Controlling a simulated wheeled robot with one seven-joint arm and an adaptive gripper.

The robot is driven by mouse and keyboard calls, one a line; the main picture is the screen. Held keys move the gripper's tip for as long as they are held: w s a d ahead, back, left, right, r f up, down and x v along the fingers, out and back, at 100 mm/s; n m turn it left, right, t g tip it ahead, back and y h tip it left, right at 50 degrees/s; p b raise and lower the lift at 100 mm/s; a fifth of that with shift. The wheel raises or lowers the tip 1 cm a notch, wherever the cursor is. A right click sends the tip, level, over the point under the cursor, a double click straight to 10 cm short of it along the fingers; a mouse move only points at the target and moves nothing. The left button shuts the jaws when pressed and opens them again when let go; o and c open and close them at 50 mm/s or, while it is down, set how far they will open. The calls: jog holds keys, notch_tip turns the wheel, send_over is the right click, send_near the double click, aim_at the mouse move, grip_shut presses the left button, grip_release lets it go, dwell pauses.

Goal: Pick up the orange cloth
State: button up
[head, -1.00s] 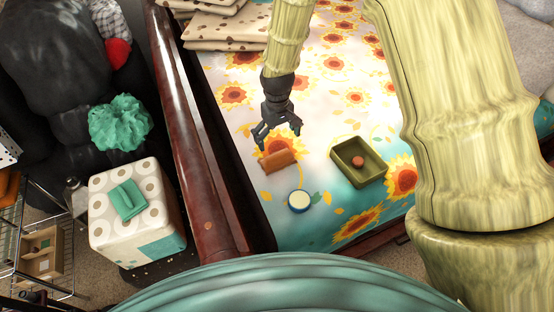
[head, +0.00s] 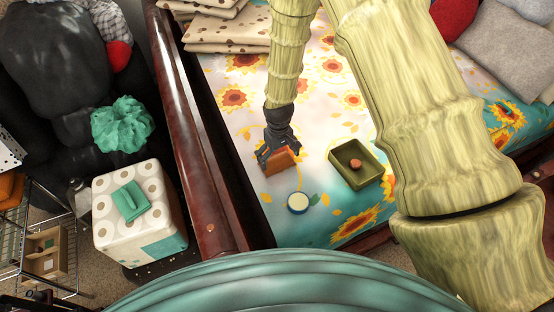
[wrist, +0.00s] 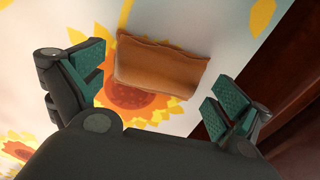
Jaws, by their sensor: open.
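The orange cloth (head: 280,161) is a small folded piece lying on the sunflower-patterned bed cover (head: 330,222). It also shows in the wrist view (wrist: 160,67), flat on the cover over a printed sunflower. My gripper (head: 277,160) is low over the bed, right at the cloth, and hides part of it in the head view. In the wrist view my gripper (wrist: 149,92) has its fingers spread wide, one to each side of the cloth. The fingers look apart from the cloth, and nothing is held.
A green tray (head: 340,173) holding a small brown round item (head: 355,163) lies right of the cloth. A round white-topped tin (head: 298,203) lies just in front. The dark wooden bed rail (head: 215,160) runs along the left. Folded spotted bedding (head: 225,35) lies behind.

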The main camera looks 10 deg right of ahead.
jog(key=shift+f, duration=0.85)
jog(key=c, duration=1)
jog(key=shift+r, duration=0.1)
jog(key=shift+r+b, duration=0.45)
jog(key=shift+r, duration=0.3)
jog(key=shift+r+b, duration=0.5)
jog(key=shift+r, duration=0.4)
jog(key=s+a+b, duration=0.1)
jog(key=s+a, duration=0.1)
jog(key=s, duration=0.3)
jog(key=s+a+r+b, duration=0.1)
jog(key=s+a+b, duration=0.1)
jog(key=s, duration=0.3)
jog(key=s+a+b, duration=0.1)
jog(key=s+a, duration=0.1)
jog(key=s, duration=0.3)
jog(key=shift+r+b, duration=0.3)
